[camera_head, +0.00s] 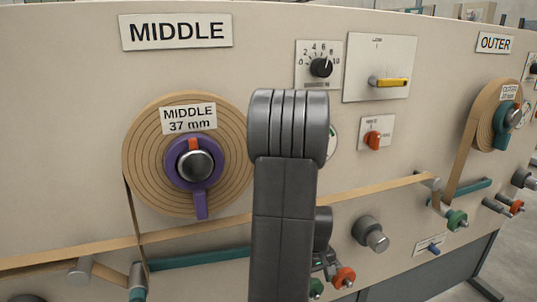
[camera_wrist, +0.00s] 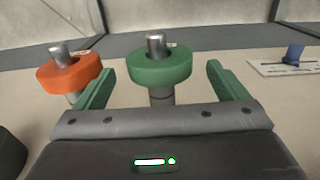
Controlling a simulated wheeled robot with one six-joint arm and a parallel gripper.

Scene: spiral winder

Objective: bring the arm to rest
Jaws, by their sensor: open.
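My gripper (camera_wrist: 159,72) is open in the wrist view, with its two green fingers well apart. A green round knob (camera_wrist: 150,68) with a metal pin stands ahead of the palm, between the fingers' lines. A gap shows on both sides of it, and nothing is held. An orange knob (camera_wrist: 60,74) stands just left of the left finger. In the head view my grey arm stands upright mid-picture and hides much of my gripper. The green knob (camera_head: 316,289) and the orange-red knob (camera_head: 343,277) show low beside the arm.
The beige machine panel (camera_head: 60,130) fills the head view. The MIDDLE spool (camera_head: 140,165) is left of my arm, with tan tape running across. A grey roller (camera_head: 370,233) sticks out to the right. A blue switch (camera_wrist: 293,53) is right of my gripper.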

